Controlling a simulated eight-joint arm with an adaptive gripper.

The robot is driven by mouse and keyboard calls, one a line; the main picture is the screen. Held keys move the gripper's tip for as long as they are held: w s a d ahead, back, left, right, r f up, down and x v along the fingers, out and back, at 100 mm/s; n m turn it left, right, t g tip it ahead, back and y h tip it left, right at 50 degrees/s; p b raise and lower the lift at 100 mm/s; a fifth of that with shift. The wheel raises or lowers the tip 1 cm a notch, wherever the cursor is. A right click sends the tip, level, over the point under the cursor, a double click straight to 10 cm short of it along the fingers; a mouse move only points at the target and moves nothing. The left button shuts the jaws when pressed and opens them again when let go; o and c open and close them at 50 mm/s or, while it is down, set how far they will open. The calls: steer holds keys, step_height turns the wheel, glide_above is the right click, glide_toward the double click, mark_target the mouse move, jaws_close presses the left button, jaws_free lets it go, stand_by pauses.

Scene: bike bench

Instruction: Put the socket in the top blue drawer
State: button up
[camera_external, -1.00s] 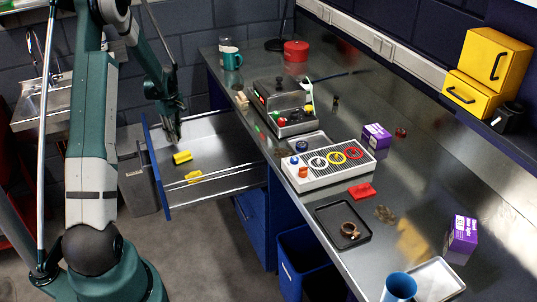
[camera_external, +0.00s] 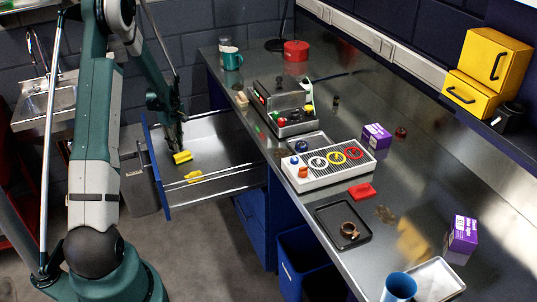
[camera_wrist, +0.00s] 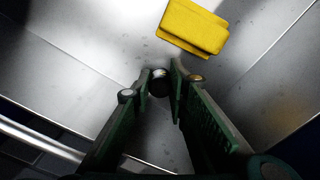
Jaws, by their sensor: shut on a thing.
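The top blue drawer (camera_external: 156,178) is pulled out from the bench, with a blue front and a bare metal inside. My gripper (camera_external: 174,147) reaches down into the drawer near its front. In the wrist view my gripper (camera_wrist: 160,82) is shut on a small, round, dark metallic socket (camera_wrist: 160,80), held between the fingertips over the metal drawer floor.
A yellow block (camera_external: 182,157) lies in the drawer close to my fingertips; it also shows ahead of them in the wrist view (camera_wrist: 194,27). A second yellow patch in the drawer may be its reflection. The drawer's side wall (camera_external: 225,196) bounds the space. The drawer's rear floor looks clear.

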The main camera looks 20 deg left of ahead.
steer(key=shift+f, duration=0.2)
steer(key=o, duration=0.9)
steer(key=shift+r, duration=0.1)
step_height(320, 180, up, 12)
steer(key=p, duration=0.2)
stand_by(0.3)
stand_by(0.5)
steer(key=shift+r, duration=0.1)
